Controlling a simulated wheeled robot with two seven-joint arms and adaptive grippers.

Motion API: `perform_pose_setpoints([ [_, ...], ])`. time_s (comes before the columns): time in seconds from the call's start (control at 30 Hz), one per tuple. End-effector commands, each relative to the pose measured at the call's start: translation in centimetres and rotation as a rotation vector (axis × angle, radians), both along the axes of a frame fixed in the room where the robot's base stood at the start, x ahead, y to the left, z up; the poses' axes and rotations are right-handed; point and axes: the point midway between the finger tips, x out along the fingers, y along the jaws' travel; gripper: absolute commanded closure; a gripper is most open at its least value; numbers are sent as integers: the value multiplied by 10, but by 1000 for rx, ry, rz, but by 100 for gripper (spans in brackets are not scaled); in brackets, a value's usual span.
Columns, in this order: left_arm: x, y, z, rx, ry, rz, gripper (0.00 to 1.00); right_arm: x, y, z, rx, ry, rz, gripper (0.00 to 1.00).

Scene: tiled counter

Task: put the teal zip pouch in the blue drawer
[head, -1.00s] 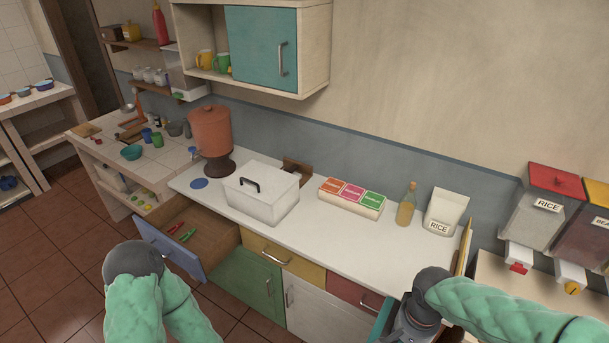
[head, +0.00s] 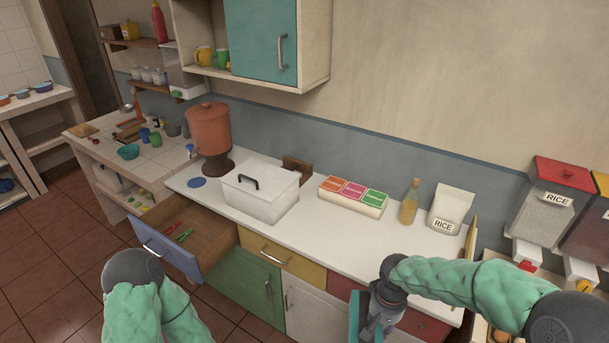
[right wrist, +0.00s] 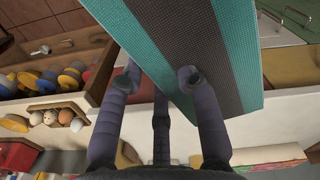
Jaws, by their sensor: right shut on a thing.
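The teal zip pouch (right wrist: 230,45), teal with a broad dark stripe, is between the fingers of my right gripper (right wrist: 158,78), which is shut on it. In the head view, my right gripper (head: 372,322) holds the pouch (head: 354,318) in front of the counter's right part, and only a teal edge of it shows. The blue drawer (head: 165,250) is pulled open at the counter's left end, well to the left of the pouch. A red item (head: 174,229) and a green item (head: 184,236) lie inside it. My left arm shows at the lower left, but its gripper is out of view.
A box of colored packets (head: 352,205), a bottle (head: 409,203) and a rice bag (head: 449,210) stand along the back. The yellow drawer (head: 282,261) is shut. The counter's front strip is clear.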

Motion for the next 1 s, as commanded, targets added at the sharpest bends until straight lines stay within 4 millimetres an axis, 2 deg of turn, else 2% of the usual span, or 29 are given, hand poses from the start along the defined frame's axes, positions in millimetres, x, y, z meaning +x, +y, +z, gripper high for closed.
perform_pose_setpoints([
  [0.03,0,0,-9,0,0,0,64,8,4,-17,1,2,33,100],
  [0.2,0,0,-18,0,0,0,64,24,13,-41,2,1,115,100],
  [0.37,0,0,-20,0,0,0,64,31,17,-50,3,-1,147,100],
  [0.53,0,0,-19,0,0,0,64,32,17,-49,3,-3,151,100],
  [0.63,0,0,-19,0,0,0,64,32,24,-49,3,-2,152,100],
  [0.77,0,0,-19,0,0,0,64,34,47,-50,5,-1,155,100],
  [1.0,0,0,-19,0,0,0,64,33,106,-50,3,-1,156,100],
])
